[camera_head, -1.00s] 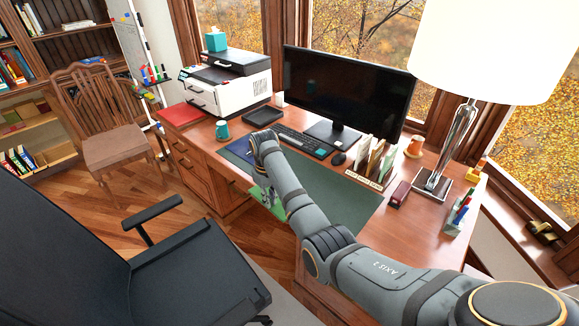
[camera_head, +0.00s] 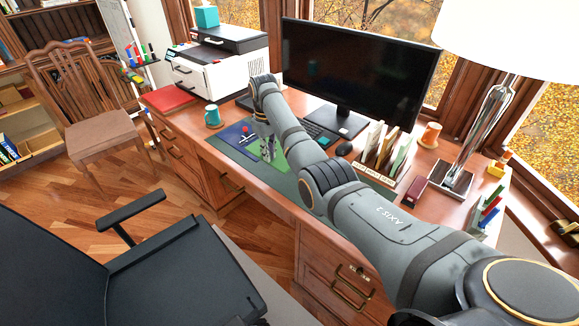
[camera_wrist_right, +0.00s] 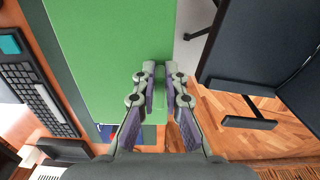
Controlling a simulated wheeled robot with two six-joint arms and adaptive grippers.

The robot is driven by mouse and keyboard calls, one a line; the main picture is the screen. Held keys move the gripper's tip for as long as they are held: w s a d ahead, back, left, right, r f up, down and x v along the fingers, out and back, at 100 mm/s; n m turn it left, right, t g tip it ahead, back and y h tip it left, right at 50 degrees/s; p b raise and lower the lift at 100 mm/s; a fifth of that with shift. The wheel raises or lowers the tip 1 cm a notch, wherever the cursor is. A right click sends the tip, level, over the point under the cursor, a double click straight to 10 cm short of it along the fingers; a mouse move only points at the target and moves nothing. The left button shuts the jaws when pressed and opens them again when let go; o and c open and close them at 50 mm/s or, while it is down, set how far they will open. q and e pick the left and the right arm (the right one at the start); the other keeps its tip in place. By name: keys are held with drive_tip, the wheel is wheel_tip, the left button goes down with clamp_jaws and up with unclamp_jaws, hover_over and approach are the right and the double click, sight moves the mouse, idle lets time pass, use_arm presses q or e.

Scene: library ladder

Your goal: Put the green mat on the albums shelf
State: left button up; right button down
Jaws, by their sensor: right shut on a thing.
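The bright green mat (camera_head: 281,162) shows as a small part beside my arm, over the desk. In the right wrist view the green mat (camera_wrist_right: 110,50) is a large flat sheet, with its edge running between my fingers. My right gripper (camera_head: 268,150) is shut on this edge; its fingers also show in the right wrist view (camera_wrist_right: 164,70). My arm hides much of the mat in the head view. A bookcase (camera_head: 75,22) stands at the back left; I cannot tell which of its shelves is the albums shelf. My left gripper is not in view.
The desk holds a dark green desk pad (camera_head: 287,186), a blue folder (camera_head: 232,136), a teal mug (camera_head: 212,117), a monitor (camera_head: 355,75), a printer (camera_head: 215,70) and a lamp (camera_head: 490,120). A black office chair (camera_head: 180,275) and a wooden chair (camera_head: 100,130) stand left of it.

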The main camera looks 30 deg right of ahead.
sight(279, 161)
drive_tip(key=shift+w+d+f, duration=0.2)
drive_tip(key=shift+w+f, duration=0.05)
drive_tip(key=shift+d, duration=0.15)
drive_tip(key=shift+s+d+f+p, duration=0.25)
drive_tip(key=shift+s+d+p, duration=0.15)
drive_tip(key=shift+s, duration=0.2)
drive_tip(key=shift+s+d+f+p, duration=0.2)
drive_tip(key=shift+s+d+p, duration=0.1)
drive_tip(key=shift+s+d, duration=0.25)
drive_tip(key=s+d+f+p, duration=0.1)
drive_tip(key=s+d+f, duration=0.2)
drive_tip(key=s+d+f+p, duration=0.1)
drive_tip(key=s+d+f, duration=0.2)
drive_tip(key=d+f, duration=0.1)
drive_tip(key=shift+s+d+f, duration=0.25)
drive_tip(key=shift+d+f, duration=0.1)
drive_tip(key=shift+f, duration=0.15)
drive_tip(key=f, duration=0.2)
drive_tip(key=f+p, duration=0.1)
drive_tip(key=shift+s+d+f, duration=0.2)
drive_tip(key=shift+s, duration=0.05)
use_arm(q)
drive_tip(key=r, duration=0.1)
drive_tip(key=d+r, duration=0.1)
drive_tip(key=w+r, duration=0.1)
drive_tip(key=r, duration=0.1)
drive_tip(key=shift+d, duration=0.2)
use_arm(e)
drive_tip(key=shift+f, duration=0.2)
